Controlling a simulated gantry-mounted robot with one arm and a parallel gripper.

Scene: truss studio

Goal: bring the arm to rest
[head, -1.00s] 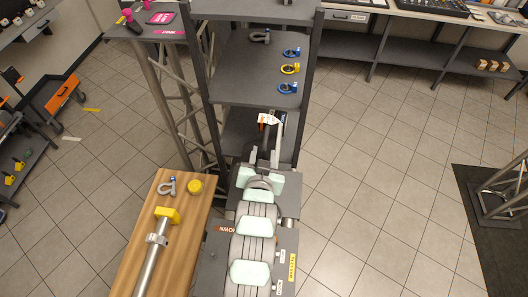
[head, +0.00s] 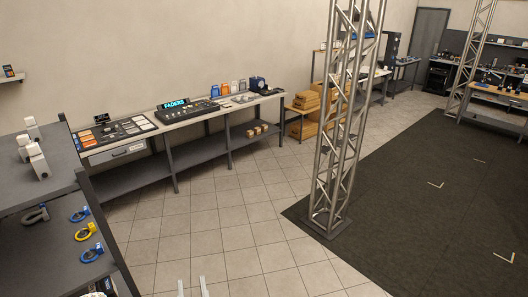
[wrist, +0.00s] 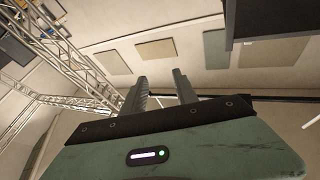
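My gripper (wrist: 160,92) shows in the wrist view with its two dark fingers apart and nothing between them. It points up toward a pale wall with flat panels. In the head view, only two pale tips (head: 192,288), apparently my gripper's fingers, show at the bottom edge. The rest of my arm is below that view. The tips are on the right of the grey shelf unit (head: 40,182), with tiled floor behind them.
The shelf holds a grey shackle (head: 36,214), blue rings (head: 80,214) and a yellow ring (head: 86,231). A long bench (head: 215,119) with consoles lines the wall. A truss tower (head: 340,150) stands on a dark carpet. The tiled floor (head: 215,225) between is clear.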

